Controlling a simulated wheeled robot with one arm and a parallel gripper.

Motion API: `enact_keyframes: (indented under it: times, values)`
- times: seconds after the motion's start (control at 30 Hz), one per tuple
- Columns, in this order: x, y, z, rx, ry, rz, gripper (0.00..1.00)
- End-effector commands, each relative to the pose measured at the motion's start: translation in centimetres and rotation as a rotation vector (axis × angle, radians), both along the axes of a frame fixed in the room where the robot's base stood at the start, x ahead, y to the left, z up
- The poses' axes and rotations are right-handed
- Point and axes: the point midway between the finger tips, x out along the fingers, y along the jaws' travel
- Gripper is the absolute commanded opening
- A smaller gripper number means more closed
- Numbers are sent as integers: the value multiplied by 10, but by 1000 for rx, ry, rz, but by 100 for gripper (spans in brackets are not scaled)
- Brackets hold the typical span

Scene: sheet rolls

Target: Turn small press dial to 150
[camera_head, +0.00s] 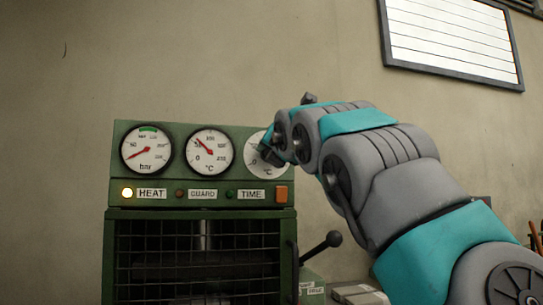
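The green press (120,194) stands against the wall with a row of three round white dials on its top panel. The left dial (146,149) is marked bar and its red needle points to the lower left. The middle dial (209,150) is marked °C and its needle points to the upper left. The right dial (257,167), also marked °C, is partly covered by my gripper (272,154), so its needle is hidden. My gripper is at or just in front of this dial; contact cannot be made out. My own wrist hides most of the fingers.
Below the dials are a lit HEAT lamp (127,193), unlit lamps for GUARD and TIME, and an orange button (281,194). A wire guard (190,262) covers the press front. A black-knobbed lever (333,239) sticks out at the right, below my arm.

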Motion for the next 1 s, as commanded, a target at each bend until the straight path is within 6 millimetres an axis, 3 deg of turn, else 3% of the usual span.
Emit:
enact_keyframes:
  times: [0.4,1.0]
  values:
    - [0,2,-2,203,63,1,0]
    - [0,2,-2,240,73,1,0]
